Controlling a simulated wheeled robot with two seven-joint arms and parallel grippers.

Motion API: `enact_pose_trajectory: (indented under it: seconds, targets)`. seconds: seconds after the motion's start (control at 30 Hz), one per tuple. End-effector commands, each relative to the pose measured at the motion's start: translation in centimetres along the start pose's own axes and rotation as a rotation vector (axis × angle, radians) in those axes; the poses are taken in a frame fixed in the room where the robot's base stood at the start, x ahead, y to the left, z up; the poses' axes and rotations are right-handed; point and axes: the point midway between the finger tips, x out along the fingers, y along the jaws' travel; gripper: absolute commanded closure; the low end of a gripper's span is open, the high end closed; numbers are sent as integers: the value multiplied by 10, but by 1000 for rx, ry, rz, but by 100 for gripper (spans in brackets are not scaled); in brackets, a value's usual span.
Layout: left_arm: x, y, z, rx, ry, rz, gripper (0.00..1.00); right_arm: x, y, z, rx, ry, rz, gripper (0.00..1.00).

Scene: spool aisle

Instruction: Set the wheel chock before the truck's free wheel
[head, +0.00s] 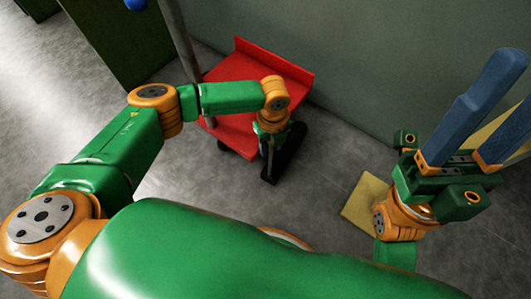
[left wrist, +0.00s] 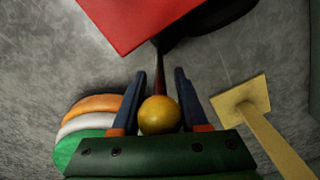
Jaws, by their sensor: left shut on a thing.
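The truck is a red platform (head: 245,82) with an upright grey post (head: 178,38); its red edge also shows in the left wrist view (left wrist: 135,18). My left gripper (head: 268,155) points down beside its right front side. In the left wrist view the gripper (left wrist: 160,80) is shut on a dark red rod (left wrist: 159,72) with a yellow ball (left wrist: 159,115) on its near end. The rod runs down to a black block (head: 288,155), apparently the wheel chock, close beside the truck. My right gripper (head: 518,85) is raised at the right, fingers apart and empty.
A yellow plate (head: 368,203) lies on the floor at the right; the left wrist view shows a yellow post (left wrist: 275,142) rising from it. A grey-green wall (head: 380,60) stands behind the truck. Grey floor (head: 335,160) is clear between truck and plate.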

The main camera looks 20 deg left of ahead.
Motion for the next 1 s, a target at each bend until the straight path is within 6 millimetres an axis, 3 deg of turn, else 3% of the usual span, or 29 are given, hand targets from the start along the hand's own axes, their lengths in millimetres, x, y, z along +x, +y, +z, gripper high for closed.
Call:
enact_pose_trajectory:
  seconds: [0.37,0.4,0.5,0.8,1.0]
  targets:
    - [-1,-4,2,0,0,0,100,0,0,-1,1,13,1,50]
    - [-1,-4,2,0,0,0,46,0,0,-1,1,13,1,50]
    - [-1,-4,2,0,0,0,21,0,0,-1,1,12,1,50]
    - [-4,-3,2,0,0,1,21,1,0,-1,1,6,1,50]
    - [-54,-4,2,1,0,-1,21,20,-2,4,-5,-118,-1,50]
